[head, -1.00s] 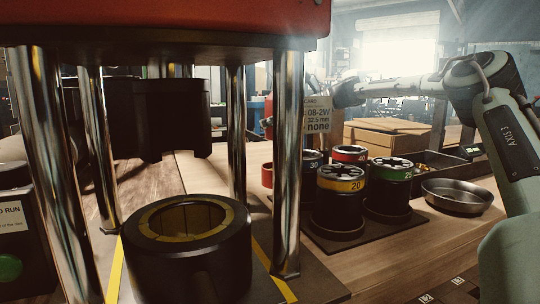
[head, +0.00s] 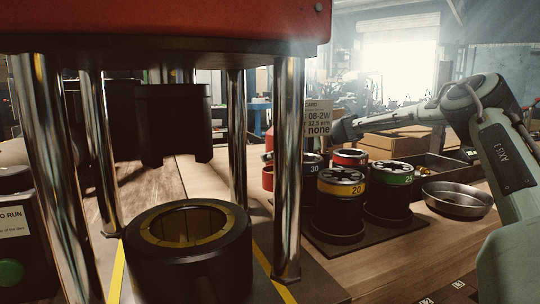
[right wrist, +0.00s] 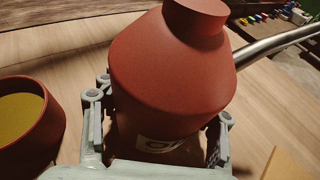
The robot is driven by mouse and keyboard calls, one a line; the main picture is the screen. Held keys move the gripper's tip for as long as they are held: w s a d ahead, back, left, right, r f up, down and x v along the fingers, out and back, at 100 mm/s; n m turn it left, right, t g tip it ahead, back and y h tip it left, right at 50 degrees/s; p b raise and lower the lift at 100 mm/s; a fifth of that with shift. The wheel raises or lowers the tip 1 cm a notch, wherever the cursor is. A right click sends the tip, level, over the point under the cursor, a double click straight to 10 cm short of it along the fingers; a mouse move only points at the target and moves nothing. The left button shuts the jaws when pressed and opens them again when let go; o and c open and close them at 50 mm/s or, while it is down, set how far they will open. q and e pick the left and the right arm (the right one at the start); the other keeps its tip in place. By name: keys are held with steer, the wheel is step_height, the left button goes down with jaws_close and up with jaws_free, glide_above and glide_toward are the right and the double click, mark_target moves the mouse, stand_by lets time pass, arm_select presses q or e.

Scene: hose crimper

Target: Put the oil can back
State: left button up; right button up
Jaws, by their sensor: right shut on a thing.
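The oil can (right wrist: 165,75) is a red, shouldered can with a neck on top and a grey spout reaching right in the right wrist view. My right gripper (right wrist: 160,118) is shut on its body, one finger on each side. In the head view a sliver of the red can (head: 269,140) shows behind the press post; the card and post hide most of the can and my right gripper's fingers. Whether its base touches the table is hidden. My left gripper is not in view.
A red pot (right wrist: 28,125) with yellow contents stands left of the can. The press, with a black die ring (head: 188,246), fills the left foreground. Colour-banded die holders (head: 340,200) stand on a dark mat. A metal bowl (head: 458,198) and a tray lie to the right.

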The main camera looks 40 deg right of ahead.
steer(key=o, duration=1.1)
steer(key=shift+o, duration=1.2)
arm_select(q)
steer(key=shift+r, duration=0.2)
arm_select(e)
steer(key=o, duration=0.3)
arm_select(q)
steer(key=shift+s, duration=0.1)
arm_select(e)
steer(key=shift+s+d+r, duration=0.1)
steer(key=shift+s+r, duration=0.05)
steer(key=v, duration=0.6)
steer(key=shift+s+r+b, duration=0.1)
steer(key=shift+b, duration=0.2)
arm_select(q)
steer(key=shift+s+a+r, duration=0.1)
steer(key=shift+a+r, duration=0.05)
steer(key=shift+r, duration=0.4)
arm_select(e)
steer(key=shift+s+d+r, duration=0.1)
steer(key=shift+s+d, duration=0.15)
steer(key=shift+s, duration=0.15)
